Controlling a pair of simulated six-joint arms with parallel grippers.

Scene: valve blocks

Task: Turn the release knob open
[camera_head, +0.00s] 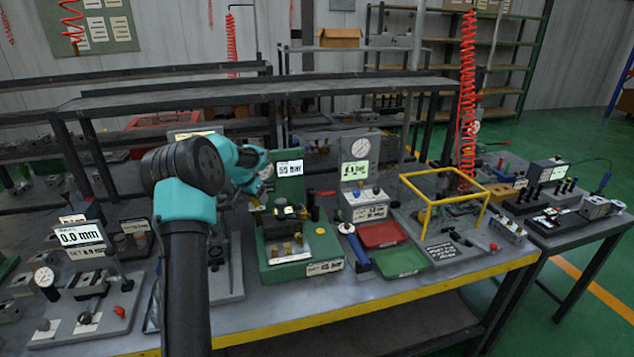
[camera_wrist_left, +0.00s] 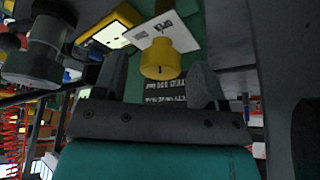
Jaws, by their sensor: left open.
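The yellow release knob (camera_wrist_left: 160,58) shows in the left wrist view in front of a white plate (camera_wrist_left: 165,32) marked OPEN. My left gripper (camera_wrist_left: 158,74) is open, with one finger on each side of the knob in the picture. I cannot tell whether either finger touches it. In the head view my left arm reaches to the left side of the green valve fixture (camera_head: 305,268), which has a display (camera_head: 289,168) reading 55 bar. My own wrist largely hides the gripper and knob there. My right gripper is not in view.
A grey-black fitting (camera_wrist_left: 38,45) stands close by in the left wrist view. On the bench are a gauge block (camera_head: 365,203), a red tray (camera_head: 380,235), a green tray (camera_head: 401,261), a blue-handled tool (camera_head: 355,246) and a yellow frame (camera_head: 427,212).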

